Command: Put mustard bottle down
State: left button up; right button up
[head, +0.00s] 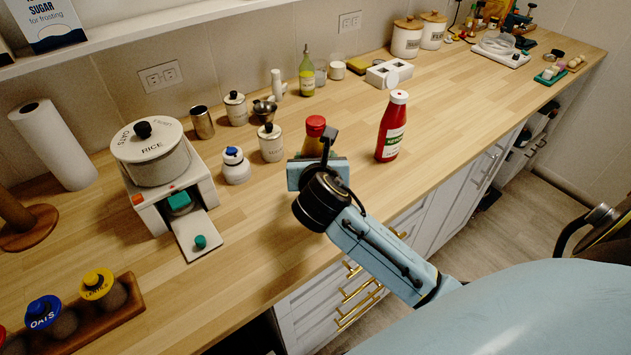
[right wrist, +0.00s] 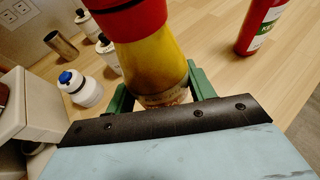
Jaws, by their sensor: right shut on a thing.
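The mustard bottle (head: 314,146) has a yellow body and a red cap and shows over the counter in the head view, partly hidden behind my right gripper (head: 318,172). In the right wrist view the mustard bottle (right wrist: 152,66) is upright between the green fingers of my right gripper (right wrist: 158,92), which are shut on it. Its lower end is hidden by the gripper, so I cannot tell whether its base touches the wooden counter (head: 255,215). My left gripper is not in view.
A red ketchup bottle (head: 391,128) stands right of the mustard bottle. A white blue-capped bottle (head: 236,166), a lidded canister (head: 271,143) and a white appliance with a pot (head: 150,155) stand to the left. Counter between mustard and ketchup is clear.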

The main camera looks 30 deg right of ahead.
notch_tip(320, 180, down, 5)
jog(key=shift+r+b, duration=0.1)
jog(key=shift+b, duration=0.5)
jog(key=o, duration=1.2)
jog(key=shift+f, duration=0.2)
jog(key=shift+r, duration=0.2)
jog(key=p+v, duration=0.2)
jog(key=v, duration=1)
